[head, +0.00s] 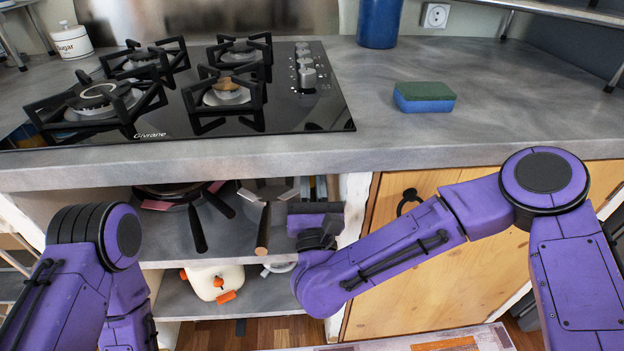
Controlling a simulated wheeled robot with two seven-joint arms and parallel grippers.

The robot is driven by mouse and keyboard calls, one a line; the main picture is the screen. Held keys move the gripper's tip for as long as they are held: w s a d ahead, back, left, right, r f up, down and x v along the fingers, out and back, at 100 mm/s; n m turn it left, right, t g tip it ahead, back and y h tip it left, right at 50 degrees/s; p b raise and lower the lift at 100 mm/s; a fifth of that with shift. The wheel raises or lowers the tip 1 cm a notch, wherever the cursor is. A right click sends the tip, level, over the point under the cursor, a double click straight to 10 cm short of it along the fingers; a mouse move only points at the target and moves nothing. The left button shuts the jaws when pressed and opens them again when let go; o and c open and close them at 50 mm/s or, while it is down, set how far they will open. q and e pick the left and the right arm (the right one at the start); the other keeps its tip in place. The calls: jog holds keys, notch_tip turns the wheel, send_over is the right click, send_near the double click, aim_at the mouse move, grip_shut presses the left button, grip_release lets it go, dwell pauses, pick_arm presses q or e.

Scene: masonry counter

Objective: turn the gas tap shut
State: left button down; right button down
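I cannot pick out the gas tap for certain; it may be hidden behind my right gripper in the open shelf space under the counter. My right gripper (316,220) reaches into that space at its right side, by the pale upright post. Its fingers point away from me and its body hides them, so I cannot tell whether they are open or what they touch. The gas hob (180,95) sits on the counter above, with a column of silver knobs (307,78) on its right side. My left arm is at the lower left and its gripper is out of view.
Pans with dark handles (198,228) stand on the upper shelf (165,240), left of my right gripper. A white rounded object with orange parts (213,280) sits below. A wooden door (400,290) is behind my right arm. The grey counter (450,140) holds a sponge (424,97).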

jog(key=shift+d+f+m+g+h+b, duration=0.15)
jog(key=shift+m+g+h+b, duration=0.9)
jog(key=shift+m+b, duration=2.3)
jog(key=shift+d+f+m+g+h+b, duration=0.1)
jog(key=shift+m+g+h+b, duration=0.95)
jog(key=shift+m+b, duration=2.35)
jog(key=shift+d+f+m+g+h+b, duration=0.15)
jog(key=shift+m+g+h+b, duration=0.85)
jog(key=shift+m+b, duration=2.35)
jog(key=shift+a+m+p, duration=0.1)
jog(key=shift+m+p, duration=0.45)
jog(key=shift+m, duration=0.15)
jog(key=c, duration=1.1)
grip_release()
jog(key=shift+r, duration=0.1)
